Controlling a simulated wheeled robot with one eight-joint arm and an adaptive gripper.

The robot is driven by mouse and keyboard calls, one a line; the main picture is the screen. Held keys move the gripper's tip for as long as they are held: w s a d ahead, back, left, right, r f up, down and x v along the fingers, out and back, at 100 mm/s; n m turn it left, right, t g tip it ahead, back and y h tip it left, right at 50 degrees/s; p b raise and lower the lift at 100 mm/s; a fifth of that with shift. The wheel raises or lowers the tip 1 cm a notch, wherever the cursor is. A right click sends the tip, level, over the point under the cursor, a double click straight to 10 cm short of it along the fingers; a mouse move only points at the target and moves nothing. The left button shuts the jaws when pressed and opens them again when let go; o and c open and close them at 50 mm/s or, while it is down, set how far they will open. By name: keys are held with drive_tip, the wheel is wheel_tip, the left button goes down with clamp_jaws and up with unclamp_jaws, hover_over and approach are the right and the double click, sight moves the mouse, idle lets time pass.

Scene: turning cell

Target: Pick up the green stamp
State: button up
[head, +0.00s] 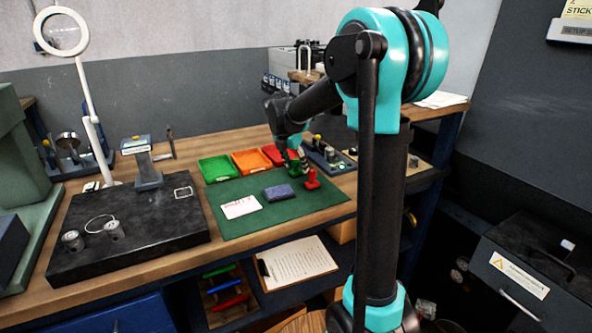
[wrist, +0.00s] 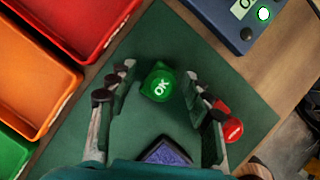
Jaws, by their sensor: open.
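The green stamp (wrist: 158,84) stands on the green mat (wrist: 85,135), with its "OK" top facing my wrist camera. My gripper (wrist: 160,74) is open, with its two fingers on either side of the stamp and gaps visible between. In the head view, the green stamp (head: 293,165) shows partly under my gripper (head: 296,153) at the mat's back right, in front of the trays. Whether the fingertips are level with the stamp is hard to tell.
A red stamp (wrist: 232,130) stands close outside the right finger. A dark blue pad (head: 278,193) lies nearby on the mat. Green (head: 217,168), orange (head: 250,161) and red trays (wrist: 80,25) line the back. A white card (head: 241,207) lies left; the mat's front is clear.

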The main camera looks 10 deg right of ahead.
sight(296, 159)
drive_tip(key=shift+c, duration=0.2)
clamp_jaws()
drive_tip(key=shift+r, duration=0.15)
wheel_tip(296, 159, up, 20)
idle(0.6)
